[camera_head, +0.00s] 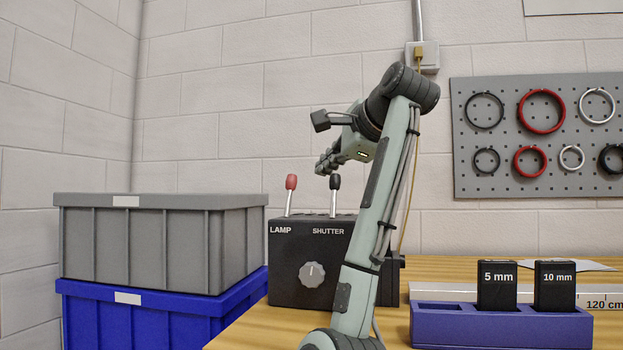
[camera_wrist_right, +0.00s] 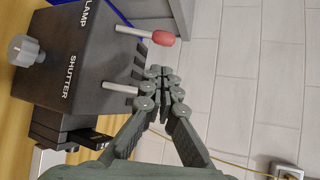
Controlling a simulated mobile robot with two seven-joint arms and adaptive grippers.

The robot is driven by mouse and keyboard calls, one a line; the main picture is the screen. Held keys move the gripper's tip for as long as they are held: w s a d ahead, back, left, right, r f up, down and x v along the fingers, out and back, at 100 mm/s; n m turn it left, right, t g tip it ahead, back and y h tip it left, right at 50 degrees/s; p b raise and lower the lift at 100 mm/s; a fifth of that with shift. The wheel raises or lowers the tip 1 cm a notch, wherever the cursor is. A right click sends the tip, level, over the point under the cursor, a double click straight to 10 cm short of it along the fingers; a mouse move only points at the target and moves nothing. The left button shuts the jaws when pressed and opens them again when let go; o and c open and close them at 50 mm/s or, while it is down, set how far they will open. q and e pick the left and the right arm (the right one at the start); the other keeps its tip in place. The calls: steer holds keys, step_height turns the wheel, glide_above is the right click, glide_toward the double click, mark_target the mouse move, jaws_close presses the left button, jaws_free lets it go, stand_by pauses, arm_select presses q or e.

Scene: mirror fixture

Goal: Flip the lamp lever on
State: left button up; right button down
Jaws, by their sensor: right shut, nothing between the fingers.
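A black control box (camera_head: 310,252) stands on the table with a grey knob on its front. The lamp lever (camera_head: 291,184), with a red grip, stands nearly upright on top above the LAMP label. It also shows in the right wrist view (camera_wrist_right: 164,38). The shutter lever (camera_head: 335,184), with a black grip, stands to its right; in the wrist view its shaft (camera_wrist_right: 119,87) shows and its grip is partly hidden by my fingers. My right gripper (camera_head: 325,165) is shut and empty, just above the levers. In the wrist view its fingertips (camera_wrist_right: 160,74) are apart from the red grip.
A grey crate (camera_head: 160,240) on a blue crate (camera_head: 140,325) stands left of the box. A blue holder (camera_head: 500,330) with two black blocks and a ruler (camera_head: 598,292) lie on the table at right. A pegboard (camera_head: 510,182) with rings hangs on the wall.

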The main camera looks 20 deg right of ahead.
mark_target(290, 196)
steer(key=x, duration=0.9)
steer(key=shift+w+f, duration=0.15)
steer(key=shift+w, duration=0.2)
